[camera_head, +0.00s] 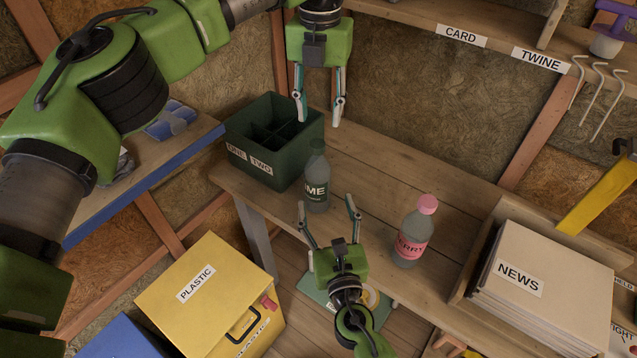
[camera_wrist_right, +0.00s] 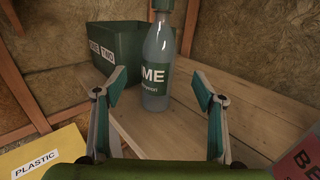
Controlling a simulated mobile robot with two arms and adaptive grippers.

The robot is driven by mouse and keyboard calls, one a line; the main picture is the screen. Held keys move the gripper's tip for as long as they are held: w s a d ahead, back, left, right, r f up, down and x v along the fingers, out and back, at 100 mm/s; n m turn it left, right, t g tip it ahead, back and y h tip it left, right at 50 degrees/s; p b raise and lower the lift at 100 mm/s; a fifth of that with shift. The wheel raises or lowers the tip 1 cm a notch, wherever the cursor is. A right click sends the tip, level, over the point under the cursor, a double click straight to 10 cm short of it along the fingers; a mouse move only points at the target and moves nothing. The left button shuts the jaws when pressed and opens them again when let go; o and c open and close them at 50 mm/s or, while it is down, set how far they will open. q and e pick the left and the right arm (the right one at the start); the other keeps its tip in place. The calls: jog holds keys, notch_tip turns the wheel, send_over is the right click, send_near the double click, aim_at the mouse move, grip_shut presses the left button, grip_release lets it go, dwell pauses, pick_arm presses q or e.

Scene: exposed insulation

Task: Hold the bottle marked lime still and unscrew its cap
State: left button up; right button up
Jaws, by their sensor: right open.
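The lime bottle (camera_head: 317,186) is clear grey with a dark green label and stands upright on the wooden bench. Its dark cap (camera_head: 317,145) is on top; in the right wrist view the bottle (camera_wrist_right: 158,58) is cut off at the top edge. My left gripper (camera_head: 319,122) points down with its fingers apart, above the bottle's cap and clear of it. My right gripper (camera_head: 327,206) is open and empty on the near side of the bottle. Its two fingers (camera_wrist_right: 160,92) also show in the right wrist view, with the bottle beyond them.
A dark green divided crate (camera_head: 243,151) marked ONE and TWO stands left of the bottle. A pink-capped bottle (camera_head: 413,236) stands to its right. A NEWS tray (camera_head: 468,283) is further right. A yellow PLASTIC bin (camera_head: 176,270) is at front left. The bench behind the bottles is clear.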

aim_at(320, 185)
pick_arm(q)
jog(key=shift+w+a+f, duration=0.25)
jog(key=shift+w+f, duration=0.2)
jog(key=shift+w, duration=0.3)
pick_arm(e)
jog(key=w, duration=0.3)
jog(key=w+a, duration=0.1)
jog(key=w, duration=0.5)
jog(key=shift+a+f, duration=0.35)
pick_arm(q)
jog(key=shift+s+d+r, duration=0.1)
jog(key=shift+s+r, duration=0.1)
jog(key=shift+s, duration=0.1)
pick_arm(e)
jog(key=shift+w+a+r, duration=0.1)
jog(key=shift+w+r, duration=0.1)
jog(key=shift+w, duration=0.3)
pick_arm(q)
jog(key=shift+w+f, duration=0.15)
jog(key=shift+w, duration=0.1)
pick_arm(e)
jog(key=shift+w+f, duration=0.15)
jog(key=shift+w, duration=0.2)
